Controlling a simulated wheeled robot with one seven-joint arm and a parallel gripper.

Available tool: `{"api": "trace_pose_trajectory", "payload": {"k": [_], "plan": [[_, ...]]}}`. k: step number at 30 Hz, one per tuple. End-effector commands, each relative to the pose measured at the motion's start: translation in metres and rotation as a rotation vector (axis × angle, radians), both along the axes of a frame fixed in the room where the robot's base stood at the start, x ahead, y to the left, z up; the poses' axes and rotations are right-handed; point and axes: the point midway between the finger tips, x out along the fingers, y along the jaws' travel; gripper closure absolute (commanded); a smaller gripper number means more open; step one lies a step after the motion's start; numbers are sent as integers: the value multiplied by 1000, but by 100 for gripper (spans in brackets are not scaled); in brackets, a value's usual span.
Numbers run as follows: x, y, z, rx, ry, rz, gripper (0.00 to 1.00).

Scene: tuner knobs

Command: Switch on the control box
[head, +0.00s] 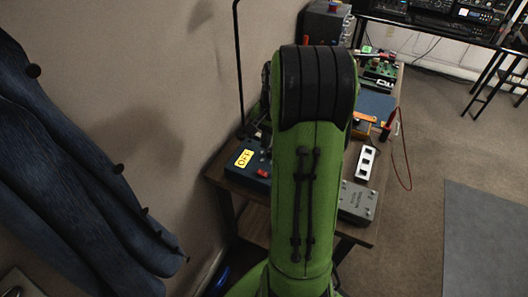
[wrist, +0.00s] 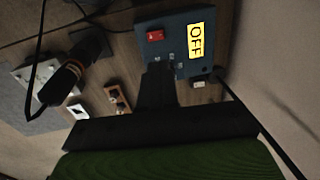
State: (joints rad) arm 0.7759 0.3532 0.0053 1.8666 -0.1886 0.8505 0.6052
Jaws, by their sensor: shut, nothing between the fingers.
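The control box (wrist: 177,27) is dark blue with a yellow label reading OFF (wrist: 196,41) and a red switch (wrist: 156,35). In the head view the box (head: 254,160) sits on the wooden bench, left of my green arm, with its label (head: 243,158) and red switch (head: 263,173) showing. In the wrist view my gripper (wrist: 158,68) is shut and empty. Its tips are in front of the box, just below the red switch in the picture; I cannot tell whether they touch it. In the head view my arm hides the gripper.
The bench (head: 347,232) also holds a grey pedal box (head: 357,201), a white socket strip (head: 367,163) and a green device (head: 380,70). A black cable rises beside the box. The wall is close on the left; open floor (head: 425,150) lies right.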

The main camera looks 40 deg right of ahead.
Motion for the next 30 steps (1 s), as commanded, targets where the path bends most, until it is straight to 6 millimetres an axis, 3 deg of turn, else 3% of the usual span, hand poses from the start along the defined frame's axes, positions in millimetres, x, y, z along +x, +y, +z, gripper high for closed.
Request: {"api": "trace_pose_trajectory", "payload": {"k": [6,15,21,30], "plan": [[6,3,-52,4,3,3,100],[14,6,-110,1,2,2,100],[16,6,-123,-1,1,2,100],[16,6,-123,-2,6,3,100]]}}
